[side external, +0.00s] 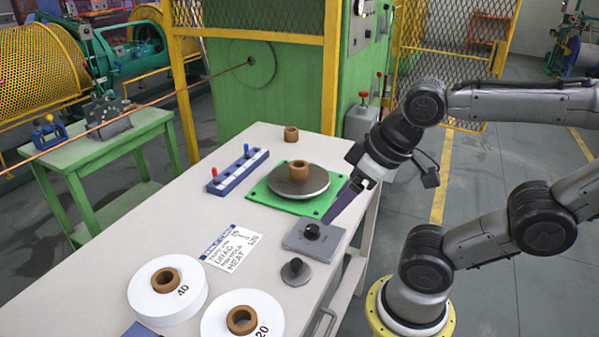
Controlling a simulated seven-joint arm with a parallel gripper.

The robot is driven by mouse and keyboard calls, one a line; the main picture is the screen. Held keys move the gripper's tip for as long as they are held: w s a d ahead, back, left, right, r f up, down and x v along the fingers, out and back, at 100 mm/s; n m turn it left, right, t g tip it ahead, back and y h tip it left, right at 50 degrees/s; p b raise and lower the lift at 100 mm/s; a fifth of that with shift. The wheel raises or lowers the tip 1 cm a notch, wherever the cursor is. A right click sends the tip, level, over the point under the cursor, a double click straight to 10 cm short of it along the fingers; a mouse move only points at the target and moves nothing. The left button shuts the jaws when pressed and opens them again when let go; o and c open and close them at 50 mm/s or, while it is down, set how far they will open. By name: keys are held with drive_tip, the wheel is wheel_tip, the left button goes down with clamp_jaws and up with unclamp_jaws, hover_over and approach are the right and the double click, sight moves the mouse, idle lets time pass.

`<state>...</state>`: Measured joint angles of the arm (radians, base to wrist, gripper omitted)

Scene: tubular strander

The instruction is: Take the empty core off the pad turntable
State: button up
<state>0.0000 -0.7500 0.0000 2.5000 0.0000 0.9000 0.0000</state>
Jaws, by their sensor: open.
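A brown ring-shaped core (299,171) stands upright at the middle of the round grey turntable (316,187). No tape pad shows around it. The turntable sits on a green base plate (263,192) on the light table. My gripper (331,216) is open, to the right of the turntable and pointing down and left. Its dark fingers appear at the right edge of the green plate, apart from the core. The gap between the fingers is hard to see from this side.
Another brown core (291,134) stands behind the turntable. A blue-and-white rack (238,172) with coloured pegs is left of it. A grey plate with a black knob (315,240), a small knobbed disc (296,272), a written card (231,248) and white pads (168,308) (222,327) lie in front.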

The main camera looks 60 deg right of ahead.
drive_tip(key=shift+o, duration=1.3)
